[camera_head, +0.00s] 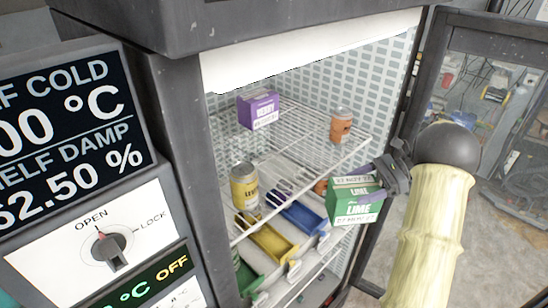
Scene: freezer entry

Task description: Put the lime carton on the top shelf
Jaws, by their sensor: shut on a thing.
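The lime carton (355,203) is a green box with a pale band and the word LIME on its front. My gripper (378,180) is shut on it from the right and holds it at the freezer's open front, near the right end of the shelf's front edge. Parts of the fingers are hidden behind the carton. The top shelf (290,150) is a white wire rack inside the freezer.
The freezer door (490,110) stands open at the right, close to my arm. Below the rack are a yellow bin (268,243), a blue bin (302,218) and a green bin (246,275). The rack's middle has clear room. A control panel (108,240) is at the left.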

